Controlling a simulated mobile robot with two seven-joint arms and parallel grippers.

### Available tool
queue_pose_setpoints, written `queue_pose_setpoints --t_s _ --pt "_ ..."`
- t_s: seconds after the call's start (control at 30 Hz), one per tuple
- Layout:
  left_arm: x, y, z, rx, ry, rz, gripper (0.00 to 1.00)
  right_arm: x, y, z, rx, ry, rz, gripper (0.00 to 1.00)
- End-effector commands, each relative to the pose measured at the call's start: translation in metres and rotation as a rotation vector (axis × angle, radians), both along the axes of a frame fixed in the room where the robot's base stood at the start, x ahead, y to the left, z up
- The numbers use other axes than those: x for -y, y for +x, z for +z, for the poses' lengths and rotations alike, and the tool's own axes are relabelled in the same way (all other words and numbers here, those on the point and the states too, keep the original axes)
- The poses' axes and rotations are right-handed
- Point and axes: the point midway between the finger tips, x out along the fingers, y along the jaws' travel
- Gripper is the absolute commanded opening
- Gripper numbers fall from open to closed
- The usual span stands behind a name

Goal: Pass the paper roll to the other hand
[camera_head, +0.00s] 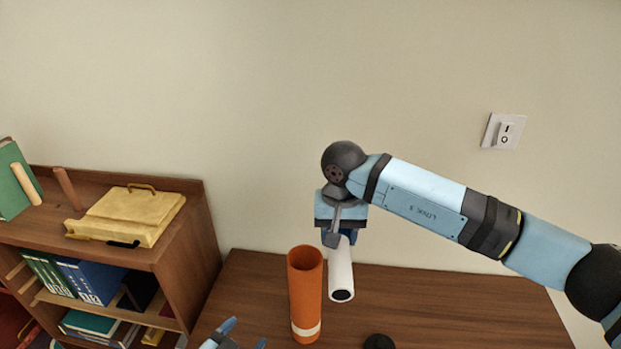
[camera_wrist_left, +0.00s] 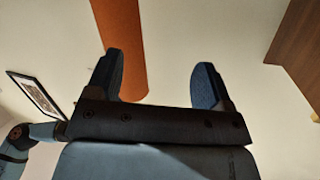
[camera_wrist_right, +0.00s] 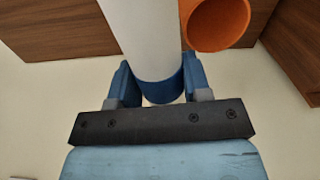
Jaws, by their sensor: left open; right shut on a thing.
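The white paper roll (camera_head: 341,275) hangs nearly upright from my right gripper (camera_head: 343,236), just right of an orange tube. My right gripper is shut on its upper end; the right wrist view shows the white roll (camera_wrist_right: 143,35) between the blue fingers (camera_wrist_right: 160,85). My left gripper (camera_head: 238,333) is at the bottom edge of the head view, below and left of the roll, partly cut off. In the left wrist view its fingers (camera_wrist_left: 163,78) are wide apart with nothing gripped.
The orange tube (camera_head: 305,290) with a pale band stands upright, close beside the roll; it also shows in both wrist views. A dark round object (camera_head: 379,342) is at the bottom. The wooden surface (camera_head: 460,305) is clear at right. A bookshelf (camera_head: 185,240) stands at left.

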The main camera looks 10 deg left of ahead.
Motion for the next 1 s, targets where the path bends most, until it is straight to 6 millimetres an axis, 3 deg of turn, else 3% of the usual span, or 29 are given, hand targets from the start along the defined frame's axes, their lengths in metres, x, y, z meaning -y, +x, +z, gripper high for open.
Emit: queue_pose_setpoints --t_s 0.03,0.2,0.43,0.6,0.8,1.0 --pt "-0.008 0.026 0.023 0.087 0.035 -0.025 0.74 0.000 0.000 0.000 0.000 0.000 0.000 0.19" --pt "-0.022 0.091 0.097 0.349 0.142 -0.142 0.74 0.000 0.000 0.000 0.000 0.000 0.000 0.19" --pt "-0.016 0.153 0.181 0.600 0.303 -0.385 0.74 0.000 0.000 0.000 0.000 0.000 0.000 0.19" --pt "0.016 0.183 0.211 0.712 0.414 -0.630 0.74 0.000 0.000 0.000 0.000 0.000 0.000 0.19" --pt "0.062 0.205 0.229 0.805 0.539 -0.972 0.74 0.000 0.000 0.000 0.000 0.000 0.000 0.19" --pt "0.091 0.220 0.243 0.840 0.684 -1.327 0.74 0.000 0.000 0.000 0.000 0.000 0.000 0.19"
